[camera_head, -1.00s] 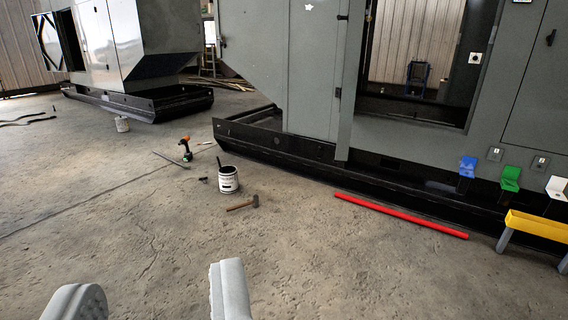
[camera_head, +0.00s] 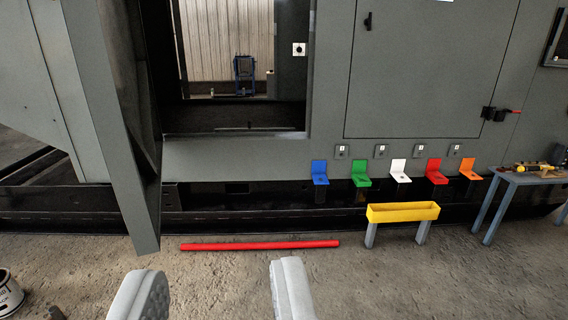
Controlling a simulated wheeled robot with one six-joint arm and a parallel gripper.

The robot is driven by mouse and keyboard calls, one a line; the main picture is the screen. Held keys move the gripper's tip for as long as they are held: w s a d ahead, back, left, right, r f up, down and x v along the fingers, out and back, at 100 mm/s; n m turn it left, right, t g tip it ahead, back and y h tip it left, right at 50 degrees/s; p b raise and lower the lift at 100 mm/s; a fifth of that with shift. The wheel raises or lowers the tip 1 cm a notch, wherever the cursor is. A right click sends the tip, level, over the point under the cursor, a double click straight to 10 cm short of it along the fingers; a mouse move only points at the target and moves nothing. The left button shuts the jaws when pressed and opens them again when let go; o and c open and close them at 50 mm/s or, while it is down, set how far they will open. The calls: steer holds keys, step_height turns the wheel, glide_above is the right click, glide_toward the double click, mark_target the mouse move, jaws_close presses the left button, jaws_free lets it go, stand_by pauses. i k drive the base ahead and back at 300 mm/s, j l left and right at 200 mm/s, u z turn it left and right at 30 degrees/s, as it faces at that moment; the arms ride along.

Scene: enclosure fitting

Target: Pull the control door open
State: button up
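A closed grey door (camera_head: 430,70) with a dark outline fills the upper right of the enclosure wall. A small black handle (camera_head: 368,20) sits near its upper left. I cannot tell for certain that this is the control door. Another grey door (camera_head: 105,100) stands swung out at the left, beside a large rectangular opening. My gripper (camera_head: 218,270) shows as two pale fingers at the bottom, wide apart and empty. It is well short of the enclosure and touches nothing.
A red bar (camera_head: 260,245) lies on the floor before the enclosure. Several coloured brackets (camera_head: 360,175) line the lower wall. A yellow trough (camera_head: 403,212) on legs and a blue-grey table (camera_head: 525,178) stand at right. A paint can (camera_head: 8,293) is at lower left.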

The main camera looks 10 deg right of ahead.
mark_target(422, 69)
steer(key=i+l+z, duration=0.1)
steer(key=i+z, duration=0.25)
steer(key=i, duration=0.2)
steer(key=i+j+z, duration=0.1)
steer(key=i+z, duration=0.25)
steer(key=i, duration=0.2)
steer(key=i+j+z, duration=0.3)
steer(key=i, duration=0.25)
steer(key=i+l+z, duration=0.2)
steer(key=z, duration=0.25)
steer(key=i+z, duration=0.85)
steer(key=i+j+z, duration=0.1)
steer(key=z, duration=0.35)
steer(key=i+u, duration=0.15)
steer(key=u, duration=0.2)
steer(key=i+u, duration=0.15)
steer(key=u, duration=0.2)
steer(key=i+l+u, duration=0.15)
steer(key=u, duration=0.2)
